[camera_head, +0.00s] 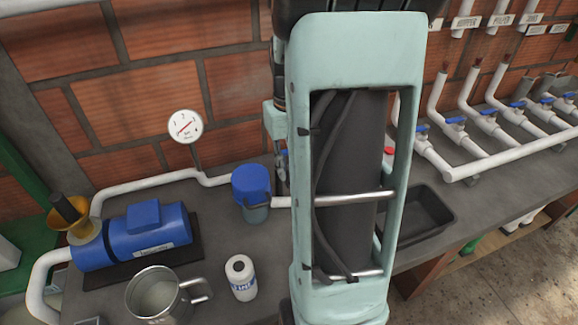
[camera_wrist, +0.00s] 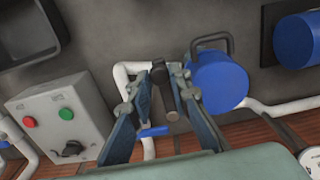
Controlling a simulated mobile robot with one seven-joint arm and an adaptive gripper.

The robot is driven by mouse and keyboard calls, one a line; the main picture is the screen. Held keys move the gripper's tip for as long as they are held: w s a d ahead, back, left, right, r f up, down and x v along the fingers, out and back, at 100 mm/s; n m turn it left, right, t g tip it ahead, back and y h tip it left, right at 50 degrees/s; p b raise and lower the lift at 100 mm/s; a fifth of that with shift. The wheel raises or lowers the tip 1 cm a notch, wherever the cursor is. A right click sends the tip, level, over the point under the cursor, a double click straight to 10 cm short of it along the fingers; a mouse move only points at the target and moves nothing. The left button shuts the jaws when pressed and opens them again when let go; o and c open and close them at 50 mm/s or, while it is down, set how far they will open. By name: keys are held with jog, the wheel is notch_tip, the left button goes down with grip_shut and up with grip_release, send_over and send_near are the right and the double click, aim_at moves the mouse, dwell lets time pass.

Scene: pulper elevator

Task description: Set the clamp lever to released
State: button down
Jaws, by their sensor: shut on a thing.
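A strainer with a blue lid (camera_head: 251,183) stands on the bench left of my arm. In the wrist view its blue lid (camera_wrist: 222,82) is right of my gripper (camera_wrist: 168,80). The fingers are closed around a short dark rod with a rounded end, which appears to be the clamp lever (camera_wrist: 172,114). The rod sits beside the lid; its attachment is hidden by the fingers. A dark looped bar (camera_wrist: 212,40) stands at the lid's edge. In the head view my arm hides most of the gripper and the lever.
A blue pump (camera_head: 135,238), a metal jug (camera_head: 155,293) and a white bottle (camera_head: 241,278) stand left. A pressure gauge (camera_head: 186,127) rises behind. A black tray (camera_head: 425,215) lies right of my arm. A control box (camera_wrist: 62,122) and blue valve handle (camera_wrist: 153,132) are near the fingers.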

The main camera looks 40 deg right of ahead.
jog(key=c, duration=1.8)
grip_release()
jog(key=shift+d, duration=0.1)
jog(key=shift+o, duration=0.2)
notch_tip(320, 180, up, 12)
jog(key=shift+s, duration=0.1)
